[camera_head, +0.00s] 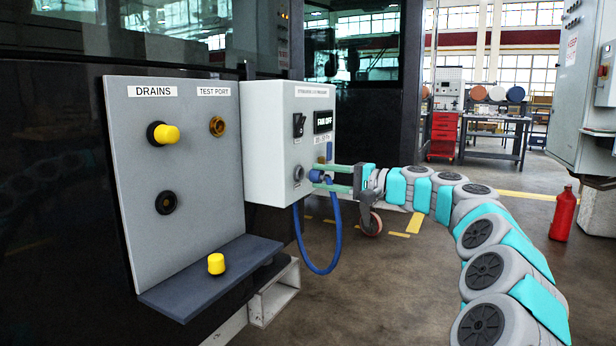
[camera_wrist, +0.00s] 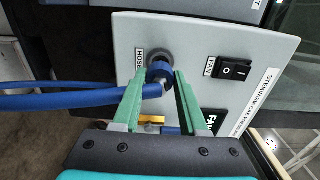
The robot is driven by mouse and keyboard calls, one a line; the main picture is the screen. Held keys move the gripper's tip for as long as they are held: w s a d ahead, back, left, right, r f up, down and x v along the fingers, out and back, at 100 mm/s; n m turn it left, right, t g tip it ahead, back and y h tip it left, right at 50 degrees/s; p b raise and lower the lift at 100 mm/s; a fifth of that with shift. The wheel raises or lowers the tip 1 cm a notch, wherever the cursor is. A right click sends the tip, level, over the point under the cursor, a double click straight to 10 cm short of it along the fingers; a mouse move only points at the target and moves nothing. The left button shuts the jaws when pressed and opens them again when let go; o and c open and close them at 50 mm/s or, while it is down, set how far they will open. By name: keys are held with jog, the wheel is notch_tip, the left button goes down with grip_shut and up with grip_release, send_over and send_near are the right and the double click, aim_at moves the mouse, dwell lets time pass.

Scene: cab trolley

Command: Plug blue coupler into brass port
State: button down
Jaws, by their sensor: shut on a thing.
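The blue coupler (camera_head: 316,176) is at the lower front of the grey control box, with a blue hose (camera_head: 335,235) looping down from it. My gripper (camera_head: 333,178) is shut on the coupler; its green fingers lie on both sides. In the wrist view the coupler (camera_wrist: 159,73) lies in front of a round grey fitting (camera_wrist: 160,56) labelled HOSE. I cannot tell whether the two are still joined. The brass port (camera_head: 217,126) is on the grey panel under the TEST PORT label, open and empty, left of my gripper.
The grey panel (camera_head: 185,215) also bears a yellow-capped drain (camera_head: 165,134) and an open dark drain (camera_head: 166,202). A loose yellow cap (camera_head: 216,264) stands on the shelf (camera_head: 215,282) below. The control box (camera_head: 265,140) protrudes between the panel and my gripper. A red bottle (camera_head: 563,214) stands on the floor.

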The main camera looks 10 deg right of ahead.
aim_at(329, 177)
jog(key=shift+v, duration=1.55)
jog(key=s+d+f, duration=0.1)
jog(key=d+f, duration=0.1)
jog(key=f, duration=1.2)
jog(key=s+d+f, duration=0.1)
jog(key=d+f, duration=0.2)
jog(key=f, duration=1.2)
jog(key=s+a+f, duration=0.1)
jog(key=s+f, duration=0.5)
jog(key=f, duration=0.5)
jog(key=shift+a, duration=0.15)
jog(key=shift+s+a, duration=0.1)
jog(key=shift+s, duration=0.1)
